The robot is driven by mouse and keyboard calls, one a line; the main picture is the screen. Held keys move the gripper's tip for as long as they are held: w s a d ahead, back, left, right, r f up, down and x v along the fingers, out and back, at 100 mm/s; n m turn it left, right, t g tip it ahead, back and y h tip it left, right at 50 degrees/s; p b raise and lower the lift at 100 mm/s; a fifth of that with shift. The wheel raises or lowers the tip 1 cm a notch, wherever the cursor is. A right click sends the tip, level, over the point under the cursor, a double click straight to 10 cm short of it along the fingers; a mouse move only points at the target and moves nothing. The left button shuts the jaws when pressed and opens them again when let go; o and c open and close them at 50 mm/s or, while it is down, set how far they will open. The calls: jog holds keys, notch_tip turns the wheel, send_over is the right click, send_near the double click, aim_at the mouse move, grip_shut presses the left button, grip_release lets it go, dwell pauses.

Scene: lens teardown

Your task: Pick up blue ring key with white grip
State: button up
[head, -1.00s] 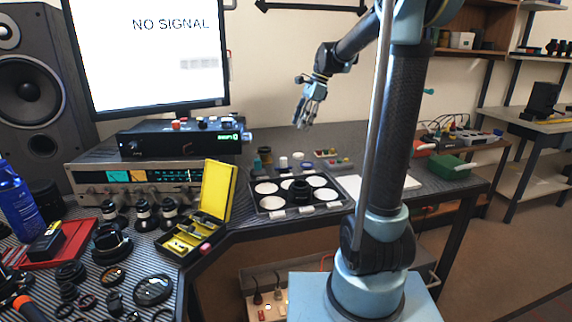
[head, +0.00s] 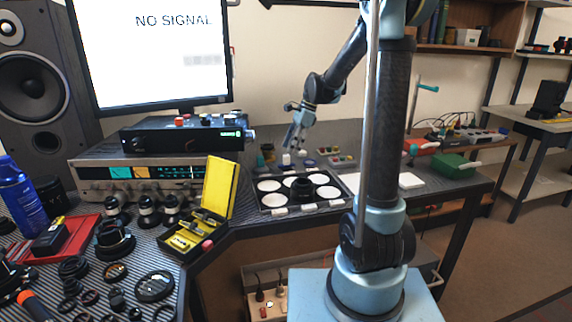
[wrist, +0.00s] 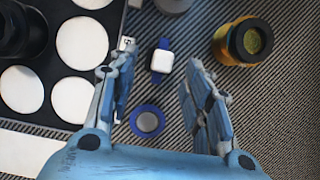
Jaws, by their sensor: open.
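The blue ring key with white grip (wrist: 161,58) lies on the striped mat in the wrist view, its white block between blue ends. My gripper (wrist: 158,78) is open above the mat, with one finger on each side of the key in the picture. The fingers do not appear to touch it. In the head view my gripper (head: 294,146) points down behind the lens tray, over the small parts. The key is hard to make out there.
An amber jar with a dark rim (wrist: 243,42) stands to the right. The black tray with white discs (wrist: 47,115) is at left. Bare mat shows at lower right.

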aim_at(287, 155)
jog(key=shift+x, duration=2.75)
jog(key=shift+w+a, duration=0.1)
jog(key=shift+w, duration=0.1)
jog(key=shift+c, duration=0.2)
grip_shut()
